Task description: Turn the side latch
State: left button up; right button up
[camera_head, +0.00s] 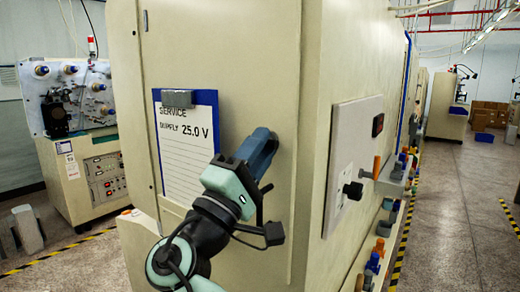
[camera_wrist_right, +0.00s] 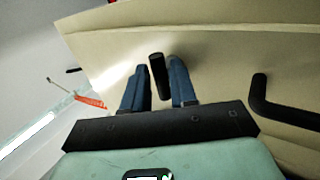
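The side latch (camera_wrist_right: 159,76) is a short black bar on the cream cabinet face. In the right wrist view it stands between the two blue fingers of my right gripper (camera_wrist_right: 159,84). The fingers are apart, one on each side of it; whether they touch it is unclear. My left gripper is not in view.
The cream cabinet (camera_head: 225,50) fills the middle. A service sheet (camera_head: 185,150) with a grey clip hangs on its front. A side panel (camera_head: 352,160) carries a black knob. A black bent bar (camera_wrist_right: 270,103) shows right of the fingers.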

pick_arm(q)
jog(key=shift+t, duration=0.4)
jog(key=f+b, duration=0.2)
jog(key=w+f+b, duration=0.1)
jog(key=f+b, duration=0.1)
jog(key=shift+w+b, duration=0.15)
jog(key=shift+b, duration=0.25)
pick_arm(e)
jog(key=v, duration=1.3)
jog(key=shift+s, duration=0.2)
